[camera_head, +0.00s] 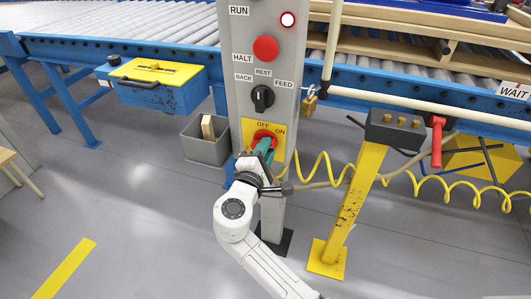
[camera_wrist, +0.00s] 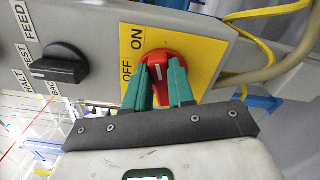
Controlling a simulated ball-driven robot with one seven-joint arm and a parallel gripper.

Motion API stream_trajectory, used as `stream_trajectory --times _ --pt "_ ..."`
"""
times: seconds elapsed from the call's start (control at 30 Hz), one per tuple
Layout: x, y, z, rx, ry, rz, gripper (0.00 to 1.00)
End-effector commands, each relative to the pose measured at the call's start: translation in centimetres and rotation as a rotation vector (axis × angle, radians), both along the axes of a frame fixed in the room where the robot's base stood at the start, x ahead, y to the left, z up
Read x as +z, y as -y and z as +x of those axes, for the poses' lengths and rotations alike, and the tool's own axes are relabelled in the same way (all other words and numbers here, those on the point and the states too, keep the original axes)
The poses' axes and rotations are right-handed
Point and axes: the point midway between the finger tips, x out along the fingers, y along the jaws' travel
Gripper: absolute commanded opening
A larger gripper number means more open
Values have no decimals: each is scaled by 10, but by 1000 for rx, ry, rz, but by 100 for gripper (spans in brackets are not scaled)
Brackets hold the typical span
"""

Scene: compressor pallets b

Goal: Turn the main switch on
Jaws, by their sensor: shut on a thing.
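The main switch is a red rotary knob (camera_head: 265,135) on a yellow plate (camera_head: 248,128) low on the grey control post. The plate reads OFF above the knob and ON to its upper right. In the wrist view the red knob (camera_wrist: 160,56) sits between the two green fingers of my gripper (camera_wrist: 157,84). The fingers are shut on the knob, one on each side. A short white mark shows on the knob between the fingers, but I cannot tell surely which word it points to. In the head view my gripper (camera_head: 263,150) covers the knob's lower part.
A brass padlock (camera_head: 309,103) hangs to the right. A yellow stand (camera_head: 350,205) and coiled yellow cable (camera_head: 400,181) are on the right; a grey bin (camera_head: 205,150) is on the left.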

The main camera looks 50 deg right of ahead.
Motion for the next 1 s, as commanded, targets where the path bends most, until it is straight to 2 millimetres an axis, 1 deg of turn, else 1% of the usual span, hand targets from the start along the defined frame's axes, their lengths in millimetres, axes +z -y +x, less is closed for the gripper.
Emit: stream_trajectory --times 0.5,0.53,0.6,0.77,1.0 --pt "-1 0 -1 -2 15 8 0" --pt "-2 0 -1 -2 16 8 26" --pt "-1 0 -1 -1 15 8 33" --pt "-1 0 0 -1 15 8 48" --pt "-1 0 0 0 15 6 49"
